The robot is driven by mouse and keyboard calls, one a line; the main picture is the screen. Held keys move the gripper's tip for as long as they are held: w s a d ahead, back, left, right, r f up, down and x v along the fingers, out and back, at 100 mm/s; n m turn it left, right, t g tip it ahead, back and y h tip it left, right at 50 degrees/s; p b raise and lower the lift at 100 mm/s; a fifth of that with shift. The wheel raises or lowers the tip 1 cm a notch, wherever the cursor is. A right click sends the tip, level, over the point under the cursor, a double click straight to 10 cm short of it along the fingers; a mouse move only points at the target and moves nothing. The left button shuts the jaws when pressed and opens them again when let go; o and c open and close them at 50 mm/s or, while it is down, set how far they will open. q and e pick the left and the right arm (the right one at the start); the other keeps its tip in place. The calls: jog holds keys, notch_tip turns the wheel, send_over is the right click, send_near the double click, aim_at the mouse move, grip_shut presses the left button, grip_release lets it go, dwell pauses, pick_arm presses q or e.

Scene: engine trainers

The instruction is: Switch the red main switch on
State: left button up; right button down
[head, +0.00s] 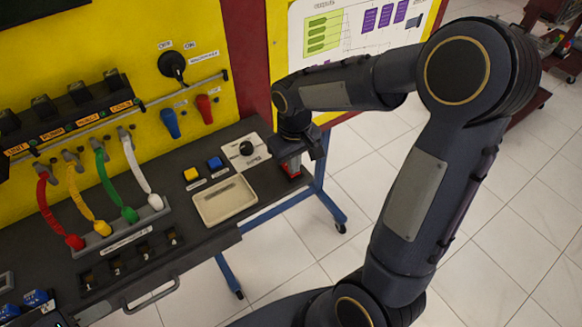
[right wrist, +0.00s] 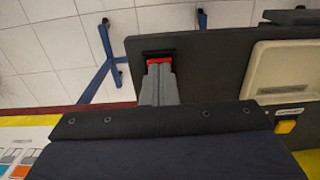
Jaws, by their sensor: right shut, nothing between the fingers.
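The red main switch (head: 293,169) sits at the right end of the dark bench top in the head view, mostly hidden under my right gripper. In the right wrist view the red switch (right wrist: 159,60) shows as a strip in a black recess near the bench corner. My right gripper (right wrist: 159,72) is shut and empty, its fingertips at the switch and covering part of it. I cannot tell whether they touch it, or which way the switch is set. The right gripper (head: 294,160) points down in the head view. My left gripper is not clearly in view.
A black knob on a white plate (head: 258,158), a blue button (head: 215,163), a yellow button (head: 191,174) and a beige tray (head: 224,200) lie left of the switch. Coloured cables and levers stand further left. Open tiled floor (head: 290,250) lies in front.

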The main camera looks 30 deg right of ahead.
jog(key=shift+f, duration=0.15)
notch_tip(320, 180, up, 7)
jog(key=p, duration=0.5)
jog(key=shift+p, duration=0.4)
dwell(0.4)
jog(key=s+a+r+m+t+y, duration=0.1)
jog(key=s+a+r+t+y, duration=0.1)
jog(key=s, duration=0.6)
jog(key=s+a+r+m+t+y, duration=0.1)
jog(key=s+a+r+t, duration=0.1)
jog(key=s+r, duration=0.3)
jog(key=s+t, duration=0.1)
jog(key=s, duration=0.3)
jog(key=shift+m+t+y, duration=0.3)
jog(key=shift+m+y, duration=0.1)
